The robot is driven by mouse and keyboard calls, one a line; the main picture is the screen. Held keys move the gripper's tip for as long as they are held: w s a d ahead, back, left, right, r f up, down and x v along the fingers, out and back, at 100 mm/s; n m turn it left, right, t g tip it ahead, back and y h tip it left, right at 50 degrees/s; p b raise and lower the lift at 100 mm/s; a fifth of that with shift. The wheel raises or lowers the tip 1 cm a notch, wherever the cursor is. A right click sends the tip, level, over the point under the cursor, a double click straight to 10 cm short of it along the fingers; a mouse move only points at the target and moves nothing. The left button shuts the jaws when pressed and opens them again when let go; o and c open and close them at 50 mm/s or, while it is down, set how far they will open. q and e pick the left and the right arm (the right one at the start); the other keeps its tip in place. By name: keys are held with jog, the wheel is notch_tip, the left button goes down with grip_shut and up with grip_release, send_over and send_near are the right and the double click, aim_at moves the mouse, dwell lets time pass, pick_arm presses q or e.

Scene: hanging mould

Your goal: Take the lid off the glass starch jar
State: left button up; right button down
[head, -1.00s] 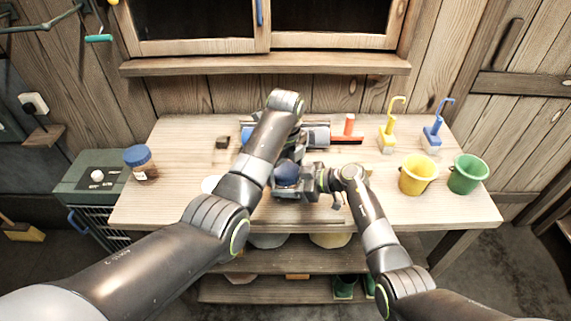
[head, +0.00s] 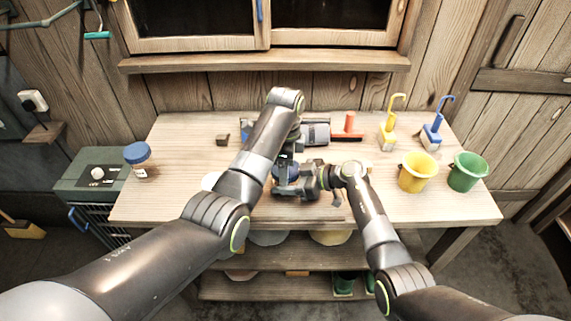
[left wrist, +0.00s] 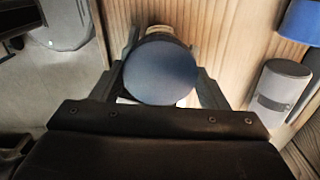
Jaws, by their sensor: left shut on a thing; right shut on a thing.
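A jar with a round blue lid (head: 283,172) is between my two grippers above the front middle of the table. My left gripper (head: 287,163) comes from above and is shut on the lid. In the left wrist view the blue lid (left wrist: 160,72) lies between the two fingers, its flat top facing the camera. My right gripper (head: 292,188) comes from the right and is shut on the jar below the lid. The jar body is mostly hidden by the grippers. I cannot tell whether the lid is apart from the jar.
Another blue-lidded jar (head: 140,160) stands at the table's left end. A yellow bucket (head: 417,173) and a green bucket (head: 467,172) stand at the right. Yellow (head: 391,125) and blue (head: 436,125) brushes, a red-handled tool (head: 348,130) and a grey cylinder (head: 316,132) are behind.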

pick_arm(q)
jog(key=n, duration=0.5)
jog(key=o, duration=1.1)
jog(key=shift+r, duration=2.35)
jog(key=shift+c, duration=0.5)
jog(key=m, duration=0.2)
jog(key=r+m, duration=0.1)
jog(key=m, duration=0.2)
jog(key=shift+r+m, duration=0.3)
jog(key=shift+m, duration=0.1)
jog(key=m, duration=0.2)
jog(key=r+m, duration=0.1)
jog(key=m, duration=0.1)
jog(key=shift+r, duration=0.1)
jog(key=m, duration=0.3)
jog(key=shift+r, duration=0.2)
jog(key=shift+f, duration=3.9)
